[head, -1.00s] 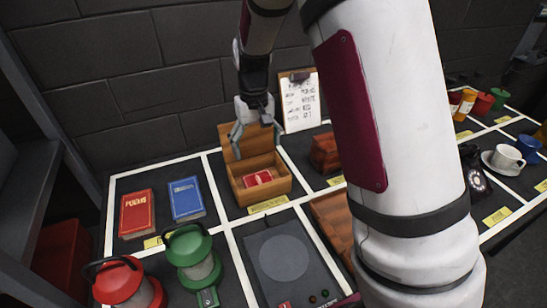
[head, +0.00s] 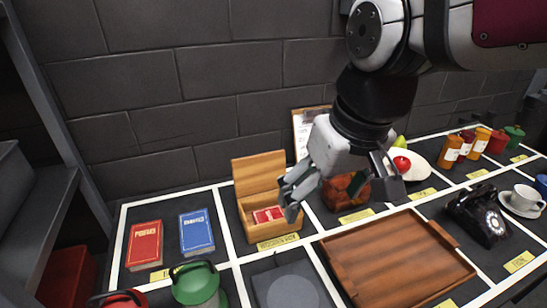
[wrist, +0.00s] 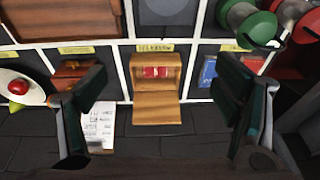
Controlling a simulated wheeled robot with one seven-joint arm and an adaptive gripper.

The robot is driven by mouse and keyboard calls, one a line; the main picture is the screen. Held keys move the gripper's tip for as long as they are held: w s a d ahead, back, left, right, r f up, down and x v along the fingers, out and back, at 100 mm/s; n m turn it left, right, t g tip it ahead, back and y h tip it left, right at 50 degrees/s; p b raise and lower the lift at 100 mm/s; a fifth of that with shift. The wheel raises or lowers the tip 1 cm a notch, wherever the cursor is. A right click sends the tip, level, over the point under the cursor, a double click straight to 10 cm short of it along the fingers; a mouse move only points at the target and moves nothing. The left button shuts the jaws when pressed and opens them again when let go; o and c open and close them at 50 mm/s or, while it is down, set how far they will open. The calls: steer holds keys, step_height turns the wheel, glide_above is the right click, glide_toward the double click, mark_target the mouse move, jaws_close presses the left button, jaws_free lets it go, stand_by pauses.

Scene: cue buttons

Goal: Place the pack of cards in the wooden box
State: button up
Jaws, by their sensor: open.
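The wooden box (head: 254,229) stands open on the table near the back wall, its lid (head: 258,172) tilted up at the rear. The red pack of cards (head: 268,214) lies inside the box. In the wrist view the box (wrist: 141,68) is between the fingers in the picture, with the red pack (wrist: 156,72) in it. My gripper (head: 345,187) is open and empty, in front of and to the right of the box in the head view. Its fingertips in the wrist view (wrist: 160,95) are wide apart and touch nothing visible.
A red book (head: 144,244) and a blue book (head: 196,232) lie left of the box. A clipboard (head: 306,128) leans on the wall behind my gripper.

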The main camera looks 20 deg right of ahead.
steer(key=shift+t+h, duration=0.3)
steer(key=s, duration=0.5)
steer(key=shift+s+d+f, duration=0.15)
steer(key=shift+s+f, duration=0.2)
steer(key=shift+s, duration=0.05)
step_height(320, 180, up, 3)
steer(key=shift+f+t+p, duration=0.2)
steer(key=shift+t+p, duration=0.1)
steer(key=shift+p, duration=0.65)
